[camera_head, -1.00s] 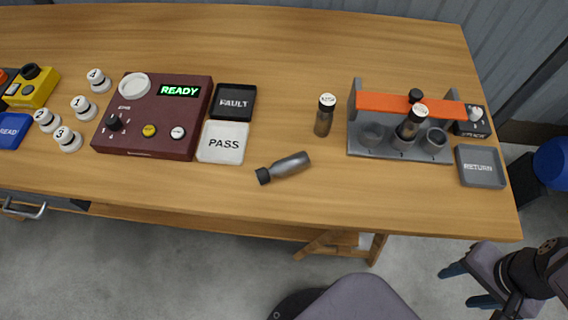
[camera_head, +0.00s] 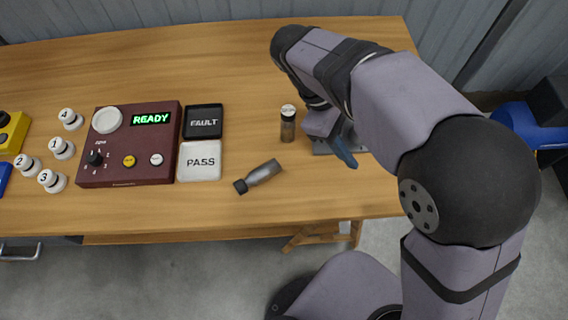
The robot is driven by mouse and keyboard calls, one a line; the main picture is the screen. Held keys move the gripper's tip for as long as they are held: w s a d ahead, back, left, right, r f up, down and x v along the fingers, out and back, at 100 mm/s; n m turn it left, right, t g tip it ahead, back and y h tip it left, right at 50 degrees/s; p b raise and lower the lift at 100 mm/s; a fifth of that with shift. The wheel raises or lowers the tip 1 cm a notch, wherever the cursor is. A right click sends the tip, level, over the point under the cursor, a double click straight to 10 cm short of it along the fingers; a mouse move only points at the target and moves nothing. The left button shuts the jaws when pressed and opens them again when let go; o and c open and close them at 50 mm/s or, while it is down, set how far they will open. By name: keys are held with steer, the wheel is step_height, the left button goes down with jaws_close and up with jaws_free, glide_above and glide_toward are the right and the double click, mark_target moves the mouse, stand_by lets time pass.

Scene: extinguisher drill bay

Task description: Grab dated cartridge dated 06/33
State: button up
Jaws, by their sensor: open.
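A dark cartridge (camera_head: 288,126) with a white-labelled cap stands upright on the table; the date on it is too small to read. A second grey cartridge (camera_head: 264,172) with a black cap lies on its side nearer the front edge; no date shows on it. A third cartridge, seen earlier in the rack, is hidden behind my arm. My gripper (camera_head: 336,143) is open, just right of the standing cartridge and over the rack. One blue fingertip shows; the other is mostly hidden.
The grey rack (camera_head: 322,147) is largely covered by my arm, and the RETURN tray is hidden. A maroon READY tester (camera_head: 130,165), a black FAULT tray (camera_head: 203,110) and a white PASS tray (camera_head: 200,174) stand to the left, with several numbered white-topped pieces beyond. The back of the table is clear.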

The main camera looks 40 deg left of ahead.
mark_target(243, 181)
steer(key=s+a+f+n+t+y+b, duration=0.1)
steer(key=s+a+f+n+t+b, duration=0.1)
steer(key=s, duration=0.5)
steer(key=s+a+f+n+t+y+b, duration=0.1)
steer(key=s+a+f+n+t, duration=0.3)
steer(key=a, duration=0.5)
steer(key=s+a+f+n+t+b, duration=0.2)
steer(key=s+a+f+n+t, duration=0.2)
steer(key=s+n, duration=0.3)
steer(key=shift+s+a+f+y+b, duration=0.1)
steer(key=shift+s+a+y+b, duration=0.2)
steer(key=shift+s, duration=0.55)
steer(key=shift+s+a+y+b, duration=0.1)
steer(key=shift+s+a, duration=0.25)
steer(key=shift+s, duration=0.45)
steer(key=shift+p+x, duration=0.45)
steer(key=shift+x, duration=2.05)
jaws_close()
step_height(243, 181, up, 10)
steer(key=shift+r, duration=0.1)
